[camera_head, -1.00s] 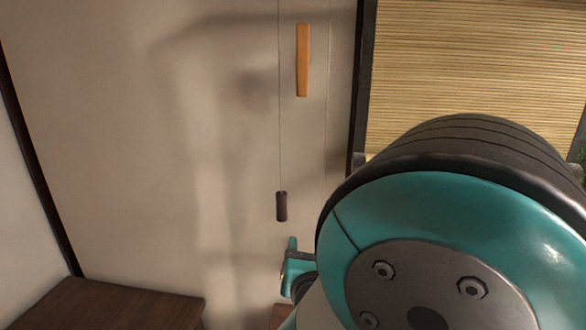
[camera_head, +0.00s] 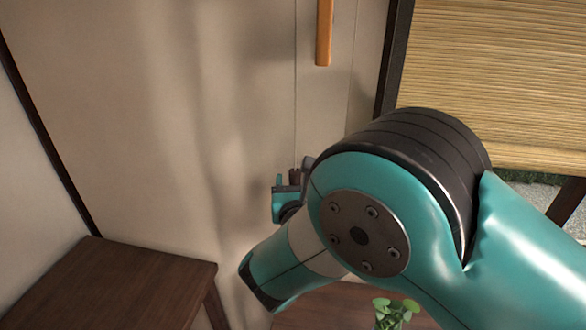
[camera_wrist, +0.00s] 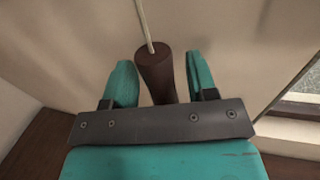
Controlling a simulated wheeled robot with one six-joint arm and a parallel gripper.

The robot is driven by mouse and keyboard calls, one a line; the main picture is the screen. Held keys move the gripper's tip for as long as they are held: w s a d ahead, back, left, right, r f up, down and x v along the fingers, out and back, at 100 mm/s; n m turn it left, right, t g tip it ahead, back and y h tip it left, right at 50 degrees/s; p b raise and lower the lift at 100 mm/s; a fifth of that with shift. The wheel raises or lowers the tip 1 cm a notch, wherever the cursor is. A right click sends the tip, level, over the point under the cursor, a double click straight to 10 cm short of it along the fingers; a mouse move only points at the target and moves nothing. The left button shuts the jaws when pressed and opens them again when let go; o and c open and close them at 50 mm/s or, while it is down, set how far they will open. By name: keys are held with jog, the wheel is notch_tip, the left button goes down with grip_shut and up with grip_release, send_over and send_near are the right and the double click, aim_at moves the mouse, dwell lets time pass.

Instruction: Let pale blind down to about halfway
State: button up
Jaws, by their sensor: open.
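The pale slatted blind (camera_head: 490,70) hangs over the window at the right in the head view. Its lower edge shows at the right, above an open gap. A thin cord hangs on the wall left of the window and ends in a dark brown pull (camera_head: 295,176). My gripper (camera_head: 287,190) is at this pull, which it partly hides. In the wrist view the pull (camera_wrist: 155,72) stands between the two teal fingers of my gripper (camera_wrist: 161,70), with gaps on both sides. The fingers are open.
A dark wooden table (camera_head: 120,285) stands at the lower left. A green plant (camera_head: 393,312) shows at the bottom, below my arm. The wall left of the cord is clear.

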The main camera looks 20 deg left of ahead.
jog(key=shift+x, duration=0.8)
jog(key=shift+d, duration=0.1)
grip_shut()
notch_tip(320, 180, down, 7)
jog(key=b, duration=0.4)
jog(key=shift+r+b, duration=0.2)
jog(key=shift+b, duration=0.15)
grip_release()
jog(key=shift+r, duration=0.1)
